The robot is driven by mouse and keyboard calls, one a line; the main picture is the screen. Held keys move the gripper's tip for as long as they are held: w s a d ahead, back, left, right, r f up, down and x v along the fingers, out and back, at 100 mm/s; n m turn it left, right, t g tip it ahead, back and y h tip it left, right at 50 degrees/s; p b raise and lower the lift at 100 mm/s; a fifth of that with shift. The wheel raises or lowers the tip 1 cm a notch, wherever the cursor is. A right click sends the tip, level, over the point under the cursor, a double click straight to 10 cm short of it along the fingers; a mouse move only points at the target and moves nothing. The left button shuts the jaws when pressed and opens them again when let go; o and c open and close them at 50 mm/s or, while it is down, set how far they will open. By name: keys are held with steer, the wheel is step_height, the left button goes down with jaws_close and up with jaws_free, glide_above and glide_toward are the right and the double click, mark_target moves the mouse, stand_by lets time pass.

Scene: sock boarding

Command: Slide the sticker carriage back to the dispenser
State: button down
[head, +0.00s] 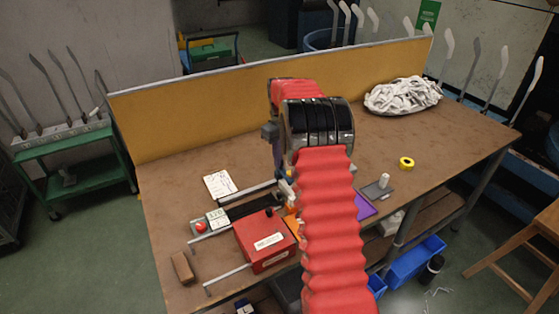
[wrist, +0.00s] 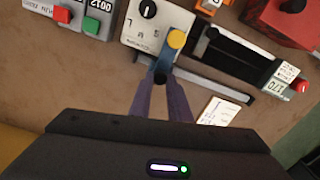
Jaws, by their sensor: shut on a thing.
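The post stands against a pale panel with a black dial (wrist: 148,9); I cannot tell whether panel and carriage are joined. A grey rail (wrist: 215,86) runs from beside the fingertips to the right. Which part is the dispenser is unclear. In the head view my arm hides the gripper and most of the carriage area.
A red box (head: 263,241) stands on the brown table (head: 165,220), near a unit with a red button (head: 201,227). A white card (head: 219,185) lies behind. A yellow tape roll (head: 407,163) and a pile of white socks (head: 403,94) lie right. A yellow partition (head: 190,105) closes the back.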

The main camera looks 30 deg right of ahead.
steer(key=shift+w+d+r, duration=0.1)
steer(key=shift+d, duration=0.35)
steer(key=c, duration=1.7)
jaws_free()
steer(key=shift+o, duration=0.2)
step_height(320, 180, up, 14)
steer(key=shift+f, duration=0.2)
